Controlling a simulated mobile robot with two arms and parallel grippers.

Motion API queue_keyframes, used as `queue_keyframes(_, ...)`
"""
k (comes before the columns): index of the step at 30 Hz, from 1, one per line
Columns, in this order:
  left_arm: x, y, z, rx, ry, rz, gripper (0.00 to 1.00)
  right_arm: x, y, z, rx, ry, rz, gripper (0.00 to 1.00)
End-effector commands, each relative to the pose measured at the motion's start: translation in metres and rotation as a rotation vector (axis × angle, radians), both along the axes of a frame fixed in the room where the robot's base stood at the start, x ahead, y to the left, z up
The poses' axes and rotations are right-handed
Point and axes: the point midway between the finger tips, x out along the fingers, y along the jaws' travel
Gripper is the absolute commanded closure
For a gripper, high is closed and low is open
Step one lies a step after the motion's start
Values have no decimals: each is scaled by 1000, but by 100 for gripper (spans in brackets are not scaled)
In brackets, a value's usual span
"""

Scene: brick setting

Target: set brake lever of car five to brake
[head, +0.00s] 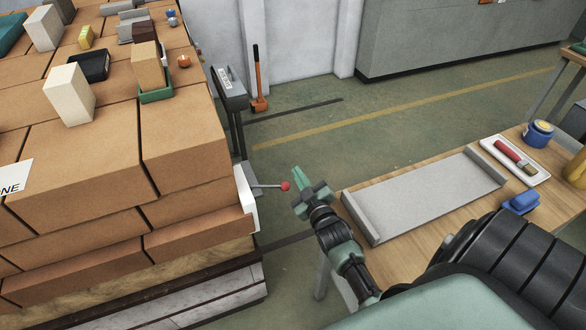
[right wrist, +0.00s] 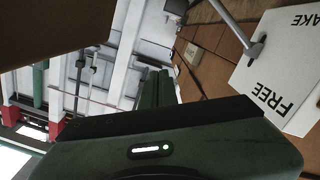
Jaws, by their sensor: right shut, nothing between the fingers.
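The brake lever (head: 268,185) is a thin grey rod with a red knob (head: 286,186). It sticks out to the right from the side of the brick-loaded car. Its white label plate (head: 247,207) is seen almost edge-on there. In the right wrist view the plate (right wrist: 285,70) reads FREE and, partly cut off, AKE; the grey rod (right wrist: 235,25) leaves its pivot toward the upper left, with the knob out of frame. My right gripper (head: 297,174) is shut and empty, just right of the knob; I cannot tell whether they touch. My left gripper is not in view.
The car's stacked bricks (head: 85,160) fill the left. A grey box on a post (head: 229,88) stands behind the lever. A wooden table (head: 400,215) with a grey tray (head: 425,197) is at the right, near my right arm. Green floor lies between.

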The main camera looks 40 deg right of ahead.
Motion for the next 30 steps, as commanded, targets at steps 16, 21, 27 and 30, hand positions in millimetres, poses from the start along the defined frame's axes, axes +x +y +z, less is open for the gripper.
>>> queue_keyframes(16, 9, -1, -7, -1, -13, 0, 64, -59, 13, 4, -1, -3, 0, 100)
queue_keyframes(21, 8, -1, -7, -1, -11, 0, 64, -59, 13, 4, -1, -4, 0, 100)
queue_keyframes(27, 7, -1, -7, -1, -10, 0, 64, -59, 13, 4, -1, -4, 0, 100)
queue_keyframes(30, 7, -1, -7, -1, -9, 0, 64, -58, 13, 4, -1, -3, 0, 100)
